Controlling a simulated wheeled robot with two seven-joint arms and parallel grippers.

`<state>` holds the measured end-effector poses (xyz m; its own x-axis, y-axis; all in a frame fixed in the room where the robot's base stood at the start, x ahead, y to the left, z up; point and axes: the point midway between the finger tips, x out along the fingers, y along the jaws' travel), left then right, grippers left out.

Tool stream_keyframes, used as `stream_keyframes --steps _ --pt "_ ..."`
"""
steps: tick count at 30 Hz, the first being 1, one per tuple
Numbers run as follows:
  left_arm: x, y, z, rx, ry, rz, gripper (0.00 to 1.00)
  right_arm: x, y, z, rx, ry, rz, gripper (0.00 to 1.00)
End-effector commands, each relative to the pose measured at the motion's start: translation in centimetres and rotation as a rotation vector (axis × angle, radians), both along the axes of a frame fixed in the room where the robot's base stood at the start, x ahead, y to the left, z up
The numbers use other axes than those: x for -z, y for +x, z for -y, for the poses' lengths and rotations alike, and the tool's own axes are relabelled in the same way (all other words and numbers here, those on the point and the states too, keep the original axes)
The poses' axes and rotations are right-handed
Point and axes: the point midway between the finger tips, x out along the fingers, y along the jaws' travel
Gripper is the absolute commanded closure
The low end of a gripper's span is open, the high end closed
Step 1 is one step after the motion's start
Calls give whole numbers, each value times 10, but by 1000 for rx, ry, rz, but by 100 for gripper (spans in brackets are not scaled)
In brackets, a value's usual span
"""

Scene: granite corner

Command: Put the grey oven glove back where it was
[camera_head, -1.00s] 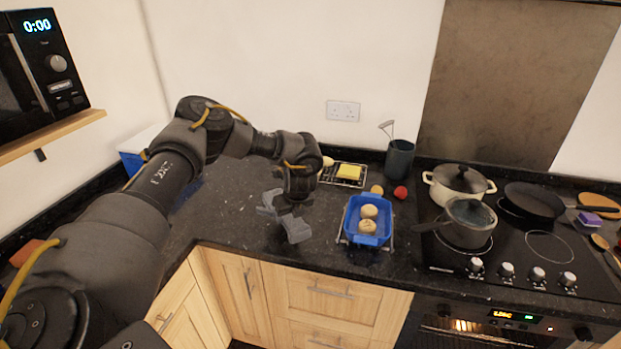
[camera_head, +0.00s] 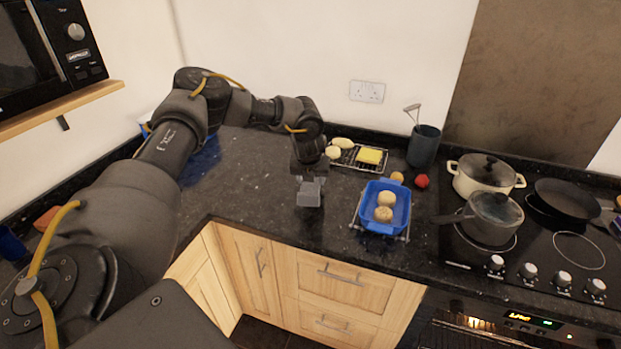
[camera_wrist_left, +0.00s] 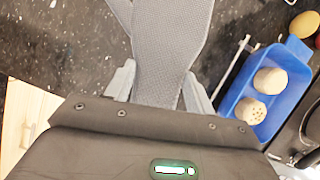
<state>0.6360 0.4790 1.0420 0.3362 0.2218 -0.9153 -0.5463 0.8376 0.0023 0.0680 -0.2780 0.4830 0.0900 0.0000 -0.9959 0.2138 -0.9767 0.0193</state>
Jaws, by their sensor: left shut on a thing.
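The grey oven glove (camera_wrist_left: 165,40) shows in the left wrist view as textured grey fabric between the two light-grey fingers. It reaches up past the top edge of that picture, so its far end is out of sight. My left gripper (camera_wrist_left: 158,92) is shut on it. In the head view my left gripper (camera_head: 309,188) points down over the dark worktop, left of the blue dish. The grey there is small, and I cannot clearly part glove from fingers, nor tell whether the glove touches the worktop. My right gripper is not in view.
The blue dish (camera_head: 370,214) with two round buns is close on the right. Behind it are a wire rack with a yellow block (camera_head: 370,156), a dark utensil pot (camera_head: 424,147) and a red item (camera_head: 422,181). Pans (camera_head: 492,218) stand on the hob. The worktop (camera_head: 245,170) left of my gripper is clear.

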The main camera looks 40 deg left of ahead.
Motion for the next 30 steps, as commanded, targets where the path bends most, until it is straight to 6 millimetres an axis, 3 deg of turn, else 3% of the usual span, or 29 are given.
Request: stream_keyframes --steps 1,11,18,26,27,30 --pt "12 0 0 0 1 1 73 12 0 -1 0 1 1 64" --pt "59 -1 -2 -2 -1 0 73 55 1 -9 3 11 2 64" --pt "74 -1 -2 -4 -1 0 73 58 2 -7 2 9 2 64" --pt "74 -1 -2 -4 -1 1 73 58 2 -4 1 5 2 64" --pt "74 -1 -2 -4 -1 1 45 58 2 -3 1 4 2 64" --pt "74 -1 -2 -4 -1 1 32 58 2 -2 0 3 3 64"
